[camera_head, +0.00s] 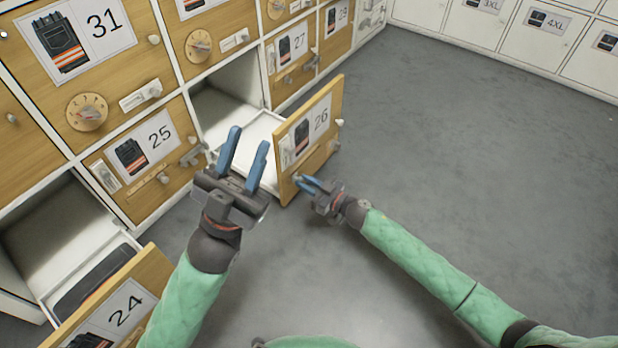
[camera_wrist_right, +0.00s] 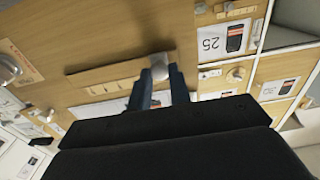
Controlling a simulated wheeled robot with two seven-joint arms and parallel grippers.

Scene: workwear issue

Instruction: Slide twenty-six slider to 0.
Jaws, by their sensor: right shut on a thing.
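The drawer labelled 26 (camera_head: 318,118) stands pulled out, its wooden front facing right. My right gripper (camera_head: 308,184) is at the lower part of that front. In the right wrist view, a wooden slider strip (camera_wrist_right: 105,76) runs across the front. No slider scale is readable. My left gripper (camera_head: 243,158) is open and empty, in front of the opened drawer 26, with its fingers pointing up.
Drawer 25 (camera_head: 160,140) is closed, left of drawer 26. Drawer 24 (camera_head: 122,300) is pulled out at the lower left with a dark folded garment (camera_head: 92,280) inside. Drawer 31 (camera_head: 85,35) is closed above. The grey floor (camera_head: 450,130) to the right is clear.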

